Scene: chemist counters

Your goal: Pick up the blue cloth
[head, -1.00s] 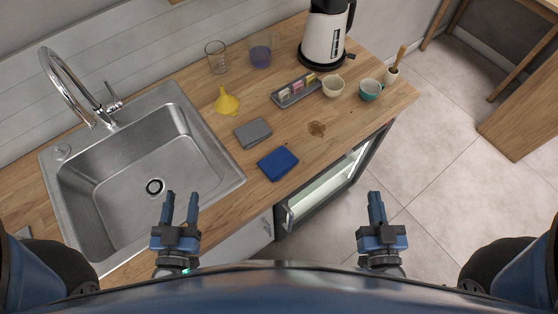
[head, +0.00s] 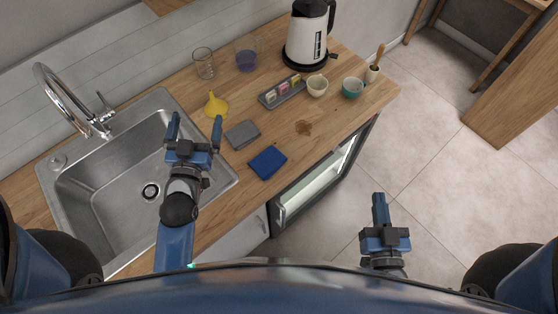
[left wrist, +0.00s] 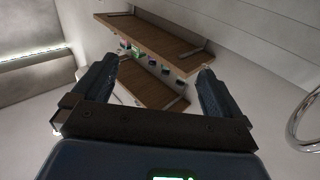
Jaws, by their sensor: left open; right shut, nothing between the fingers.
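The blue cloth (head: 268,162) lies folded flat on the wooden counter near its front edge, right of the sink, in the head view. My left gripper (head: 195,124) is open and empty over the right part of the sink, to the left of the cloth and apart from it. In the left wrist view the open left fingers (left wrist: 158,82) point toward wall shelves, and the cloth is not in that view. My right gripper (head: 380,205) is shut and empty over the floor, in front of the counter and right of the cloth.
A grey cloth (head: 242,134) lies just behind the blue one, with a yellow funnel (head: 215,105) beyond. A brown stain (head: 304,128), a tray (head: 283,92), cups and a kettle (head: 307,36) are to the right. The sink (head: 110,190) is at left.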

